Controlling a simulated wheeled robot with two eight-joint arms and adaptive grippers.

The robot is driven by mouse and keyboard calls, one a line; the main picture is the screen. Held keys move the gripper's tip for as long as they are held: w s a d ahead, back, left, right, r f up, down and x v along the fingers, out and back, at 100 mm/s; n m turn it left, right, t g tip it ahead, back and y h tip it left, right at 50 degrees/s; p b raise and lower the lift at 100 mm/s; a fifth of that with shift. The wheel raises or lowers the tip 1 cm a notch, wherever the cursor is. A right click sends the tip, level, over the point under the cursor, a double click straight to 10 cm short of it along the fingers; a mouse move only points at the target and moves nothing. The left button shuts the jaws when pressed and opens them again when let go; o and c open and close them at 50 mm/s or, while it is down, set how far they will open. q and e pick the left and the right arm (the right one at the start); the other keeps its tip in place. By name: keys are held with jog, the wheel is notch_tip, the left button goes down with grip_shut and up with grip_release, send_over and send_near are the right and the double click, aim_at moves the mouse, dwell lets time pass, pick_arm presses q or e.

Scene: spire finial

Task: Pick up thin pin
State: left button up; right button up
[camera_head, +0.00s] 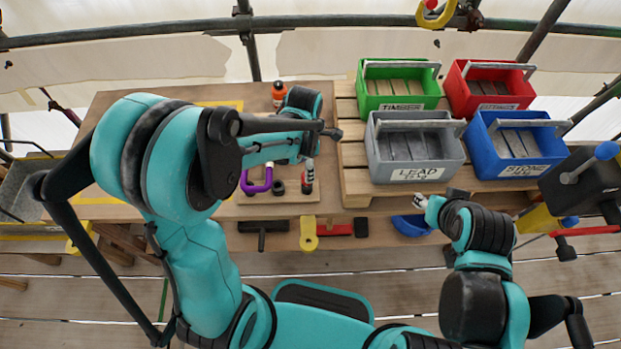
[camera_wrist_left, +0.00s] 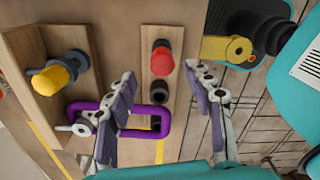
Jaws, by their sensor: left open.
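My left gripper (camera_wrist_left: 160,72) is open and empty in the left wrist view. Its fingers spread on either side of a red-topped black piece (camera_wrist_left: 162,60) and a dark ring (camera_wrist_left: 159,91) on a wooden board (camera_wrist_left: 160,35). A purple shackle (camera_wrist_left: 112,104) lies partly behind the left finger. A slim grey piece (camera_wrist_left: 77,128) crosses its end and may be the thin pin; I cannot be sure. In the head view the shackle (camera_head: 256,184) shows below my left forearm, which hides much of the bench. My right gripper (camera_head: 424,203) is near the bench's front edge, its opening unclear.
Green (camera_head: 400,101), red (camera_head: 489,104), grey (camera_head: 415,170) and blue (camera_head: 518,170) bins stand on a pallet at right. An orange bottle (camera_head: 279,92) stands at the back. A yellow-topped piece (camera_wrist_left: 55,75) is left in the wrist view. Tools lie along the front shelf.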

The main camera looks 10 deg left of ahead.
pick_arm(q)
jog(key=f, duration=0.2)
jog(key=f+b, duration=0.1)
jog(key=f, duration=0.1)
jog(key=shift+s+d+b, duration=0.1)
jog(key=shift+d+b, duration=0.1)
jog(key=shift+b, duration=0.1)
jog(key=shift+f, duration=0.3)
jog(key=shift+r, duration=0.1)
grip_shut()
